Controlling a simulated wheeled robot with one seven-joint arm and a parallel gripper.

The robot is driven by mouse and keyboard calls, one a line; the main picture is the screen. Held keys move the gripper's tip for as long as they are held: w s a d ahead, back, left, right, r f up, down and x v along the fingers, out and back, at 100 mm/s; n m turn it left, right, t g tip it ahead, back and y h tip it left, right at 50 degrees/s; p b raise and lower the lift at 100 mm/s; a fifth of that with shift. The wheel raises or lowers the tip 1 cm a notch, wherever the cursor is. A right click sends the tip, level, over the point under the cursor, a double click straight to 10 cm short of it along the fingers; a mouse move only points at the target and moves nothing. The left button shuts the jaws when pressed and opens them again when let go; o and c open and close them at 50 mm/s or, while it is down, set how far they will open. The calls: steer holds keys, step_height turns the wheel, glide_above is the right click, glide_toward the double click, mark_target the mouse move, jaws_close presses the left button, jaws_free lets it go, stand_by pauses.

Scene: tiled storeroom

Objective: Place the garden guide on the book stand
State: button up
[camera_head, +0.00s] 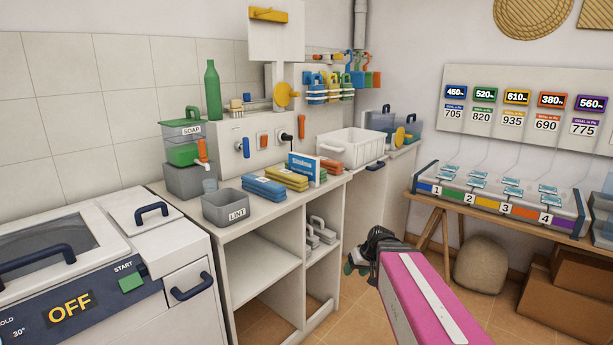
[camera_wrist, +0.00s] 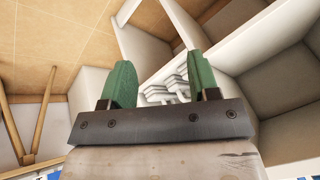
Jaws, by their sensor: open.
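My gripper (camera_head: 370,250) is low in front of the counter's right end, with nothing seen in its jaws. In the wrist view its two green fingers (camera_wrist: 159,82) are spread apart and empty, pointing at the shelves under the counter. A blue and white book or box (camera_head: 303,168) stands upright on the counter, among folded cloths. Its lettering is too small to read surely, so I cannot tell if it is the garden guide. I cannot make out a book stand in either view.
The counter (camera_head: 237,226) carries a grey LINT bin (camera_head: 225,207), blue cloths (camera_head: 264,188) and a white basket (camera_head: 350,146). White objects (camera_head: 318,236) sit on a shelf below. A washing machine (camera_head: 90,270) stands left and a wooden bench (camera_head: 500,220) right.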

steer(key=w+a+r+n+t+y, duration=0.3)
steer(key=w+a+r+y, duration=0.25)
steer(key=w+r, duration=0.6)
steer(key=n+t+y, duration=0.4)
steer(key=t, duration=0.1)
glide_toward(318, 162)
steer(key=x, duration=0.7)
steer(key=shift+w+a+f, duration=0.1)
steer(key=shift+w+f, duration=0.05)
steer(key=shift+f, duration=0.15)
steer(key=shift+r+x, duration=0.15)
steer(key=shift+x, duration=1.15)
steer(key=shift+r+x, duration=0.15)
steer(key=shift+x, duration=1.2)
steer(key=shift+c, duration=0.3)
jaws_close()
